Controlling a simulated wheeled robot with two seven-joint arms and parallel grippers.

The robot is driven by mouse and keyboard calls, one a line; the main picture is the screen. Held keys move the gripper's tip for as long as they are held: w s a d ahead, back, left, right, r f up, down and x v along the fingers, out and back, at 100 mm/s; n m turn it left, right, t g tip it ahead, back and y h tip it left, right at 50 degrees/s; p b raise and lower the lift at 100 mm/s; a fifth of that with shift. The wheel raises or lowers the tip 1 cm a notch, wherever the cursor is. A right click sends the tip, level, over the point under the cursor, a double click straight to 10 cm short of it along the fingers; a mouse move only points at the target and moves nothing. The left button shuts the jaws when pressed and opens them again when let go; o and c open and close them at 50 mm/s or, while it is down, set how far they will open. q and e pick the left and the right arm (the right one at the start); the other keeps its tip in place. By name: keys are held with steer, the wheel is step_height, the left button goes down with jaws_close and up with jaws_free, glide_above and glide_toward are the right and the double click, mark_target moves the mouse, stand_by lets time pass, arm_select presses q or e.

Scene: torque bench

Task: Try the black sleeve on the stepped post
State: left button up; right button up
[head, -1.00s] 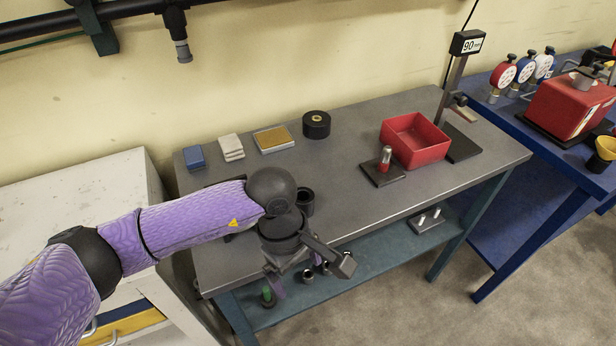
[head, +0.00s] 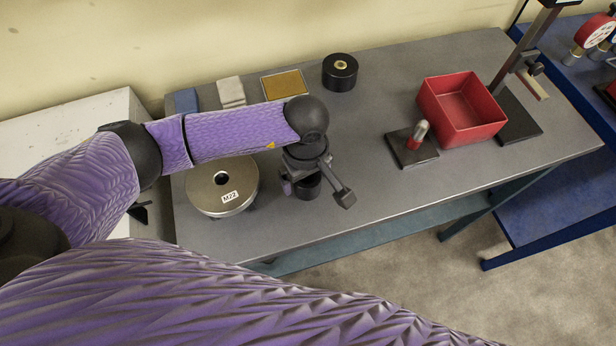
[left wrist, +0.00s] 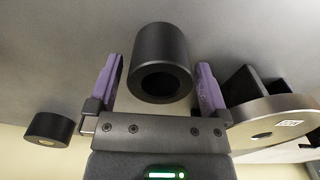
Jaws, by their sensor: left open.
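The black sleeve (head: 308,188) stands on the grey bench, partly hidden under my left gripper (head: 303,178) in the head view. In the left wrist view the sleeve (left wrist: 160,60) is a black cylinder with a dark bore, between the two purple fingers of my left gripper (left wrist: 159,70). The fingers are open, with a gap visible on each side of the sleeve. The stepped post (head: 420,134), red below and silver above, stands upright and bare on a black base plate (head: 411,152), to the right of the gripper. My right gripper is not in view.
A round metal disc marked M22 (head: 222,187) lies left of the sleeve. A black cylinder with a brass centre (head: 340,72) stands behind. A red bin (head: 462,108) and a gauge stand (head: 517,118) are right of the post. Bench between sleeve and post is clear.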

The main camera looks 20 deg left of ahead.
arm_select(q)
steer(key=shift+f, duration=0.85)
steer(key=shift+r, duration=0.1)
jaws_close()
